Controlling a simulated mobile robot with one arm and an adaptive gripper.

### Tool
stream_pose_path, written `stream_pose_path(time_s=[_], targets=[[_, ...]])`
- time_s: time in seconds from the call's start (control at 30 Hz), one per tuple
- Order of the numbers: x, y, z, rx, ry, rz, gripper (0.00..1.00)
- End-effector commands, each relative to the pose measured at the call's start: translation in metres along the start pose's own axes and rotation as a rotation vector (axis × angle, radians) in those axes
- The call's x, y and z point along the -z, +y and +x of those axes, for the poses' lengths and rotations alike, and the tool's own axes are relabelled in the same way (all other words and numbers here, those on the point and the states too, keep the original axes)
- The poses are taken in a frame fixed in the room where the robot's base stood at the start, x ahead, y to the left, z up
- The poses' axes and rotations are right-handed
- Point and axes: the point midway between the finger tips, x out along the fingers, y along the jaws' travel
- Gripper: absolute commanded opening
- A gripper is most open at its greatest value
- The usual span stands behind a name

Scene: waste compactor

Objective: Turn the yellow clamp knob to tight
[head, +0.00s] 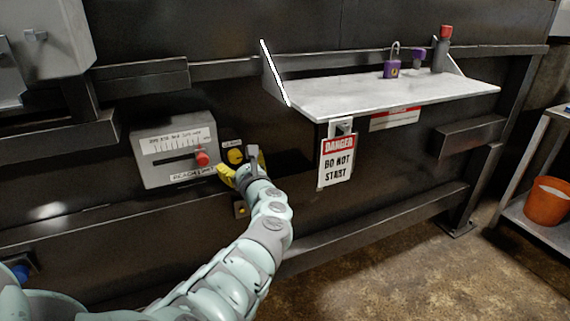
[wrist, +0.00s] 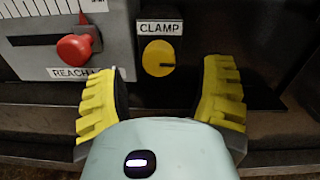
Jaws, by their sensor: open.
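The yellow clamp knob (wrist: 158,58) is a round disc with a dark slot mark on its right side, under a white CLAMP label (wrist: 160,28). It also shows in the head view (head: 235,156), just up and left of my gripper. My gripper (wrist: 160,105) has two yellow ridged fingers spread wide, with nothing between them. In the wrist view the knob lies beyond and between the fingertips, apart from both. In the head view my gripper (head: 240,168) is close to the panel, and my wrist hides part of this area. Tight markings are not legible.
Left of the knob is a grey REACH box (head: 150,172) with a scale and red slider knob (head: 202,158). A white shelf (head: 390,93) holds a purple padlock (head: 393,66); a DANGER tag (head: 337,160) hangs below it. An orange bucket (head: 547,202) stands far right.

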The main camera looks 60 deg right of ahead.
Motion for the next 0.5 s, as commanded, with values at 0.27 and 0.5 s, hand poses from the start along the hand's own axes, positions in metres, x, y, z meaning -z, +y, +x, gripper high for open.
stream_pose_path(time_s=[0.27,0.5], targets=[[0.003,0.003,0.029,-0.008,-0.001,-0.003,0.68],[0.002,0.003,0.039,-0.003,0.002,0.001,0.68]])
